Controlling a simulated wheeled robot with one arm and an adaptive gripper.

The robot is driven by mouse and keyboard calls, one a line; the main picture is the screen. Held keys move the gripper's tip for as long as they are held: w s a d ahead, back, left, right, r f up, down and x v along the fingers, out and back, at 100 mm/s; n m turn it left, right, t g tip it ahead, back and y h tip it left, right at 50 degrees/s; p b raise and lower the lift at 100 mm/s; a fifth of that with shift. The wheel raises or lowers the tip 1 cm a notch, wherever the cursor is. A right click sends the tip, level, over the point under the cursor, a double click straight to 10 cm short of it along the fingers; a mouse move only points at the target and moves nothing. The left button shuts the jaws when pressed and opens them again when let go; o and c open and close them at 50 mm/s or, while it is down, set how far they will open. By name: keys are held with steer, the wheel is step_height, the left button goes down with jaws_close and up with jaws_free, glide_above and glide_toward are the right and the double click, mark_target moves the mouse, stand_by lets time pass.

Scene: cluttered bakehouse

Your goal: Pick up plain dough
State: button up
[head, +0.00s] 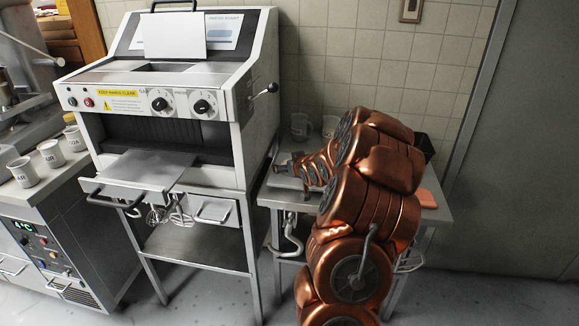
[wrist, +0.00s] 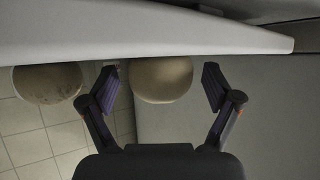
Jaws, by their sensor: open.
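In the wrist view, a smooth, pale tan dough ball (wrist: 161,80) lies between the two spread fingers of my gripper (wrist: 159,84). Gaps show on both sides of it, so the fingers look clear of it. A second, similar dough ball (wrist: 47,83) lies outside the left finger, with faint darker marks along its lower edge. Both balls meet a pale flat surface (wrist: 150,35) that fills the top of this view. No dough shows in the head view, where my copper arm covers much of the small table (head: 268,192).
Mugs (head: 299,126) stand at the small table's back, and a salmon-coloured block (head: 427,198) lies at its right. A large white machine (head: 185,100) with a side lever (head: 265,91) stands close on the left. More mugs (head: 51,153) stand on the far-left counter. Floor at right is clear.

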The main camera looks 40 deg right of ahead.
steer(key=c, duration=0.9)
steer(key=shift+r, duration=0.15)
steer(key=shift+c, duration=0.2)
steer(key=shift+r, duration=1.7)
steer(key=shift+s+a+b, duration=0.6)
steer(key=shift+a, duration=0.1)
steer(key=s+a+r+b, duration=0.1)
steer(key=s+a+b, duration=0.2)
steer(key=s+a, duration=0.6)
steer(key=shift+s+a+r+b, duration=0.2)
steer(key=shift+s+a+b, duration=0.15)
steer(key=shift+a, duration=0.4)
